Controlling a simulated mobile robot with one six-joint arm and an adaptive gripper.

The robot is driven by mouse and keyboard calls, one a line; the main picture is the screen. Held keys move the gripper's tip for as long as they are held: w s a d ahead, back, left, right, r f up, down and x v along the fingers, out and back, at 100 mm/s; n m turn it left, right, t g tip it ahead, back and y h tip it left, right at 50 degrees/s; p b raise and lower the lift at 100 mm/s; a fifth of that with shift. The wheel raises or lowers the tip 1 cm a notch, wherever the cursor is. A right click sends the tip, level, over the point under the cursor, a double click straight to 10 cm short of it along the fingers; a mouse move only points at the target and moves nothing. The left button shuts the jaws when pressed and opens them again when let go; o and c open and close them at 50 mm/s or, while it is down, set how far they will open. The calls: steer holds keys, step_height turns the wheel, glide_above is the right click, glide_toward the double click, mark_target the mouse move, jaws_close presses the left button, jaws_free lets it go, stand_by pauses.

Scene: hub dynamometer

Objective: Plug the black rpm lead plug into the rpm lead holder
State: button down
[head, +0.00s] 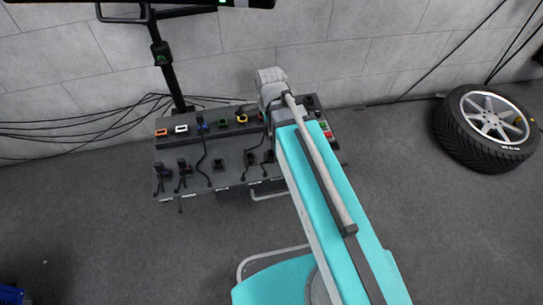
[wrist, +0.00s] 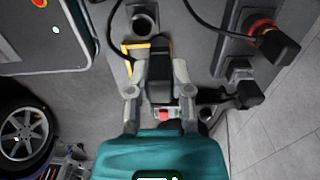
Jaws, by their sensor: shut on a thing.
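In the wrist view my gripper (wrist: 157,72) is shut on a black plug (wrist: 158,60), with one grey finger on each side. A yellow-edged square frame (wrist: 127,47) shows just behind and left of the plug; the plug covers part of it. A grey fitting with a round dark opening (wrist: 143,20) lies beyond the plug. I cannot tell which fitting is the rpm lead holder. In the head view my arm hides the gripper and the held plug over the right part of the grey bench panel (head: 228,142).
Coloured sockets, including orange (head: 161,132), white (head: 181,129) and blue (head: 202,125), line the panel's back. Black plugs in holders (head: 184,168) line its front. A red-ringed connector with a black plug (wrist: 277,42) is at right.

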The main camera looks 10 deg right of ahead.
steer(key=shift+s, duration=1.25)
steer(key=shift+f, duration=0.2)
steer(key=shift+f+b, duration=1.75)
steer(key=shift+b, duration=0.2)
steer(key=shift+f+b, duration=1.45)
steer(key=shift+b, duration=0.05)
steer(key=shift+c, duration=2.3)
jaws_free()
steer(key=shift+r, duration=0.15)
